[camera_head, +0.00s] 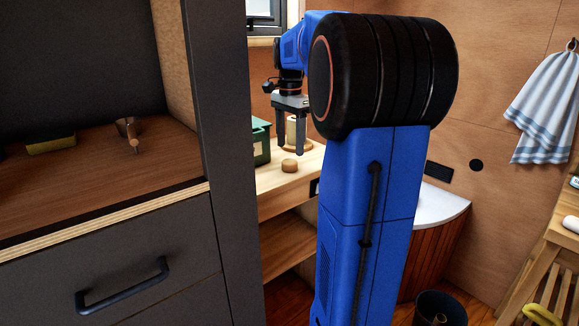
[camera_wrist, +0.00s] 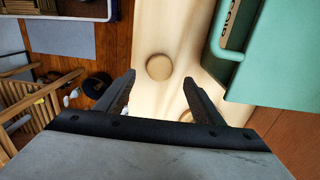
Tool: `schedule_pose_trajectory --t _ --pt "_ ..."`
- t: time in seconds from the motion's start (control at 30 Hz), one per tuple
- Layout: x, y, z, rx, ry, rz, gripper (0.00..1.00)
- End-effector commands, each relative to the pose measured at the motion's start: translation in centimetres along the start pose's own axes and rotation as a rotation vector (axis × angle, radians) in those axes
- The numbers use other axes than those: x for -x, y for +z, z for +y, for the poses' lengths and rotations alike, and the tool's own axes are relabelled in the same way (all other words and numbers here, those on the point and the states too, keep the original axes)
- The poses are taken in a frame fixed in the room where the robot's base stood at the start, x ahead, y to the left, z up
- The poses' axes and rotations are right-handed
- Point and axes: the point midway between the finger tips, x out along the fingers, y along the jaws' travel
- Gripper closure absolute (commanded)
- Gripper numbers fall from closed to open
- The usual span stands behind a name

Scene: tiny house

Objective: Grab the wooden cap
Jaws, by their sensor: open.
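The wooden cap (camera_head: 289,165) is a small round light-brown piece lying on the pale wooden shelf top (camera_head: 275,182). In the wrist view the cap (camera_wrist: 159,67) shows as a disc just beyond and between my fingertips. My gripper (camera_head: 290,147) points down above the cap, open and empty, with a gap between fingertips and cap. It also shows in the wrist view (camera_wrist: 159,82), its two fingers spread wider than the cap.
A green box (camera_head: 261,142) stands left of the cap; in the wrist view the green box (camera_wrist: 270,60) is at right. A pale cylinder (camera_head: 292,131) on a round wooden base stands behind my fingers. A dark cabinet (camera_head: 120,265) fills the left foreground.

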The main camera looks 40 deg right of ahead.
Motion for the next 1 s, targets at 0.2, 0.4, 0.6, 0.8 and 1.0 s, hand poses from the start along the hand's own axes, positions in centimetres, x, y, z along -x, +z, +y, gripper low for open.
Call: schedule_pose_trajectory --t 0.2,0.4,0.6,0.8,1.0 --pt "-1.2 0.1 0.0 0.000 0.001 -0.001 0.38" --pt "-3.8 0.3 0.1 0.000 0.002 -0.001 0.38" --pt "-5.8 0.2 0.0 0.000 0.001 0.000 0.38" --pt "-6.0 0.2 0.0 0.000 -0.001 0.000 0.38" --pt "-6.0 0.2 0.0 0.000 0.000 0.000 0.67"
